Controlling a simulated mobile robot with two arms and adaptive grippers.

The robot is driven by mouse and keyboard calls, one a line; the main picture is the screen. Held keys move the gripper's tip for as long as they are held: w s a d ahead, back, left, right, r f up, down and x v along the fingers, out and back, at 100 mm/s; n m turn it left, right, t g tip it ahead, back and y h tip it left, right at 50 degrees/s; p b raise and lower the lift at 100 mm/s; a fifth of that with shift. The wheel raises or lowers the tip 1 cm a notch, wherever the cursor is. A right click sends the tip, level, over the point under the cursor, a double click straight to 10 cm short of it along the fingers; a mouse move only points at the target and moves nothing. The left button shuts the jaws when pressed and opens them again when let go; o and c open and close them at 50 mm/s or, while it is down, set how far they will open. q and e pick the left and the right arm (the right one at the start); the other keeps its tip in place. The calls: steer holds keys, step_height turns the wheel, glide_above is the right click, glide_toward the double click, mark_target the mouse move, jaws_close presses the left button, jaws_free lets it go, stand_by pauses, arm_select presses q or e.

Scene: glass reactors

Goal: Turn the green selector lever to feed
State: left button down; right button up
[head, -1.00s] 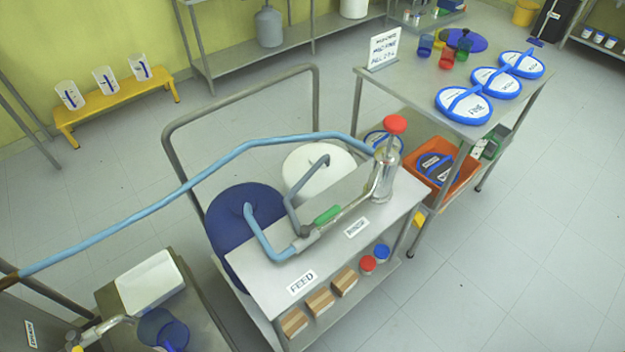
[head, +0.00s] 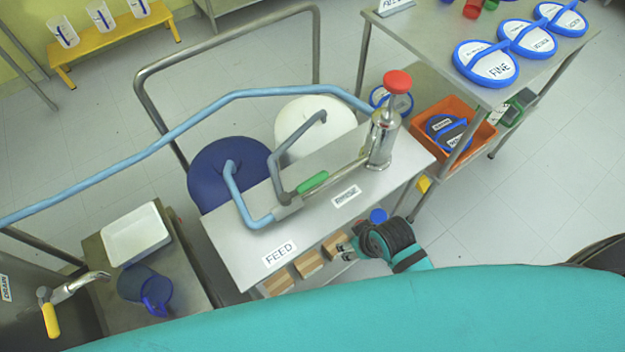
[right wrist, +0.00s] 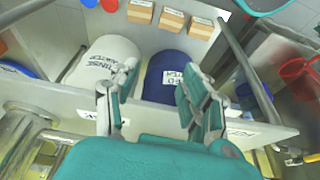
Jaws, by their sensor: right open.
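The green selector lever (head: 313,182) sits on the valve joint where the pipes meet on the steel cart top (head: 235,243). It points up and to the right, along the metal pipe towards the pump. The FEED label (head: 279,253) lies at the cart's front left, and the RINSE label (head: 346,196) is right of the lever. My right gripper (head: 345,250) is at the cart's near edge, below and right of the lever and apart from it. In the right wrist view its fingers (right wrist: 158,105) are spread and empty. My left gripper does not show.
A red-topped pump (head: 384,125) stands at the cart's right end. A blue hose (head: 150,148) runs left from it. A blue drum (head: 205,170) and a white drum (head: 318,115) stand behind the cart. A steel table with labelled blue lids (head: 487,63) is at the right.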

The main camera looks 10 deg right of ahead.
steer(key=w+a+r+n+y, duration=0.1)
steer(key=w+a+r+n, duration=0.1)
steer(key=w+a+r+n+y, duration=0.1)
steer(key=w+a+r, duration=0.1)
steer(key=w+r, duration=0.1)
steer(key=w+a+r+n, duration=0.2)
steer(key=r, duration=0.1)
steer(key=shift+w+a+r+n+t+y, duration=0.2)
steer(key=shift+a+r+n+t+y, duration=0.1)
steer(key=shift+y, duration=0.1)
step_height(320, 180, up, 6)
steer(key=w+a+n+g+y+b, duration=0.1)
steer(key=w+a+n, duration=0.2)
steer(key=n, duration=0.3)
steer(key=n+g, duration=0.3)
steer(key=n, duration=0.4)
glide_toward(312, 181)
arm_select(q)
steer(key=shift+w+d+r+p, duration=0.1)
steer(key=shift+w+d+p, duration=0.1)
steer(key=shift+p, duration=0.55)
arm_select(e)
steer(key=x, duration=0.9)
steer(key=shift+f, duration=0.25)
steer(key=shift+c, duration=0.3)
jaws_close()
